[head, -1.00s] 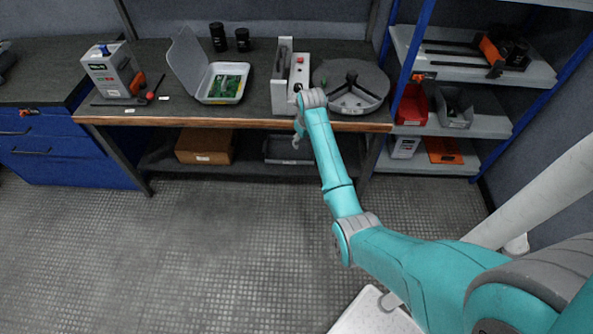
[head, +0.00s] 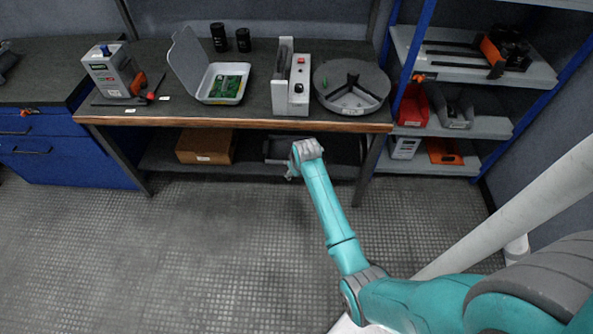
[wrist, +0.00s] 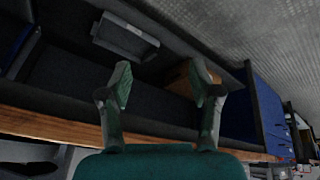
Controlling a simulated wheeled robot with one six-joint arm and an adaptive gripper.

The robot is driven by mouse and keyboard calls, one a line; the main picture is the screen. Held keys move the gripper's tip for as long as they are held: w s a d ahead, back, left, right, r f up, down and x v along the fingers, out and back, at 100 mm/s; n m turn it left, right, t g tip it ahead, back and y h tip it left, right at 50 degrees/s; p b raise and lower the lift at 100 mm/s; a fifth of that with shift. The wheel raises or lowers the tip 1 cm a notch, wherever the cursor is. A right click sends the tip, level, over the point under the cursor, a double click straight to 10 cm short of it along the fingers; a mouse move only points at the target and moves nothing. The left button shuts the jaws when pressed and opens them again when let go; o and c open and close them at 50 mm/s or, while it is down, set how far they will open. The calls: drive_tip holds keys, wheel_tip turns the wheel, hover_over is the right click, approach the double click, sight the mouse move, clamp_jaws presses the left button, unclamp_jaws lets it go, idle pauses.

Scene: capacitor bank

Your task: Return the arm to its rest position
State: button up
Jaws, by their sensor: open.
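My teal arm reaches from the lower right in the head view toward the bench's front edge. Its grey wrist end is below the edge, in front of the lower shelf. My gripper (wrist: 162,90) shows in the wrist view with its two fingers spread apart and nothing between them. In the head view the gripper is mostly hidden behind the wrist. The lower shelf, with a cardboard box (head: 207,147) and a dark tray (head: 282,150), lies beyond it.
The workbench (head: 150,112) holds a grey device (head: 112,70), an open case (head: 205,85) with a green board, a white unit with buttons (head: 299,85), and a round turntable (head: 351,88). A blue-framed rack (head: 470,125) stands right. The floor (head: 215,245) in front is clear.

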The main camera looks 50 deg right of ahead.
idle(0.5)
drive_tip(key=s+a+f+t, duration=0.3)
drive_tip(key=s+a+f, duration=0.2)
drive_tip(key=s+a, duration=0.65)
drive_tip(key=s+a+r+t, duration=0.2)
drive_tip(key=s+a+r, duration=0.1)
drive_tip(key=s+a, duration=0.65)
drive_tip(key=s+a+r+n+t+y, duration=0.1)
drive_tip(key=s+a+r+t, duration=0.1)
drive_tip(key=s+r, duration=0.8)
drive_tip(key=s+a+r+t+y, duration=0.1)
drive_tip(key=s+a+r+t, duration=0.2)
drive_tip(key=s+r, duration=0.7)
wheel_tip(320, 180, up, 6)
drive_tip(key=shift+s+a+f+n+t, duration=0.2)
drive_tip(key=shift+a+f+n+t, duration=0.15)
drive_tip(key=shift+a, duration=0.65)
drive_tip(key=shift+r, duration=0.1)
